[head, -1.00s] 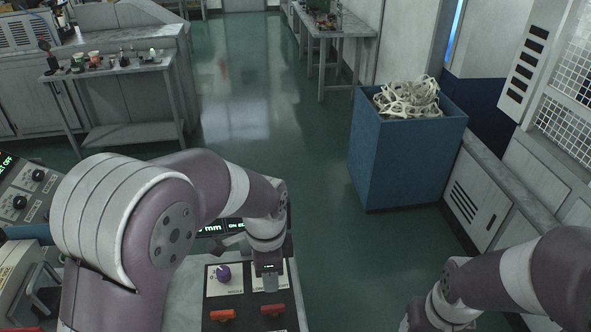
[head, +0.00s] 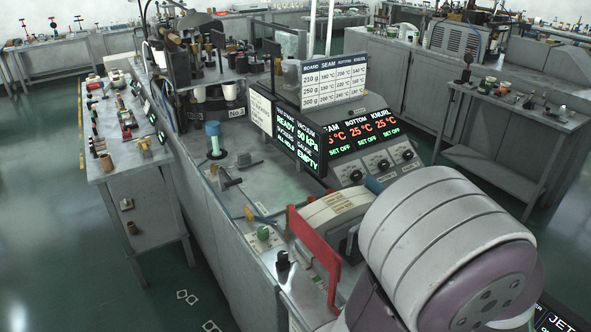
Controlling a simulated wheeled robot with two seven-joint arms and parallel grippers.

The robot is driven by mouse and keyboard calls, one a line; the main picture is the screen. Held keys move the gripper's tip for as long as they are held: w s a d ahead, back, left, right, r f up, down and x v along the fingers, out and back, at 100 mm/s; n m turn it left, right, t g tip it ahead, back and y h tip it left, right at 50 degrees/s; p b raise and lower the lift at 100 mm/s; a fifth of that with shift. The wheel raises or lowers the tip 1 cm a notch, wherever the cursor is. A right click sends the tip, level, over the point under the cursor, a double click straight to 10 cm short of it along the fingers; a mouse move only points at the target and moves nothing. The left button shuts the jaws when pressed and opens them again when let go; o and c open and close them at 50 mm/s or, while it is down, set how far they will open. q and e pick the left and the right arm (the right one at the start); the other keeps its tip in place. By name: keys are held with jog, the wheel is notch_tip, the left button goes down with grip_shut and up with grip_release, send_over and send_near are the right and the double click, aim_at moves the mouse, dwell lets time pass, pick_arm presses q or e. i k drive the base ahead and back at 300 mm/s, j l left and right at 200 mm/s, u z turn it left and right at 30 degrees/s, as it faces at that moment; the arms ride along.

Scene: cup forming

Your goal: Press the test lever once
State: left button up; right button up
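No lever marked as the test lever can be made out; most labels are too small to read. Candidates on the machine bench are a small dark lever (head: 228,182) on the grey top and a big red handle (head: 318,250) at the front beside a cream curved housing (head: 335,212). A black knob (head: 283,261) stands left of the red handle, and a green button (head: 263,233) sits behind it. A thick arm link of mine fills the lower right. Both of my grippers are out of view.
A dark display (head: 299,140) reads READY, 50 kPa and EMPTY. A control panel (head: 375,150) with red 25 °C readouts stands beside it. A blue-topped post (head: 213,138) rises from the bench.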

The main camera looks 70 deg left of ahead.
aim_at(230, 183)
jog(key=k+u, duration=0.1)
jog(key=u, duration=2.45)
jog(key=l+u, duration=0.15)
jog(key=u, duration=0.2)
jog(key=i+j, duration=0.45)
jog(key=i, duration=0.15)
jog(key=i+j, duration=0.95)
jog(key=i, duration=0.3)
jog(key=i+j, duration=0.45)
jog(key=i, duration=0.15)
jog(key=z, duration=1.85)
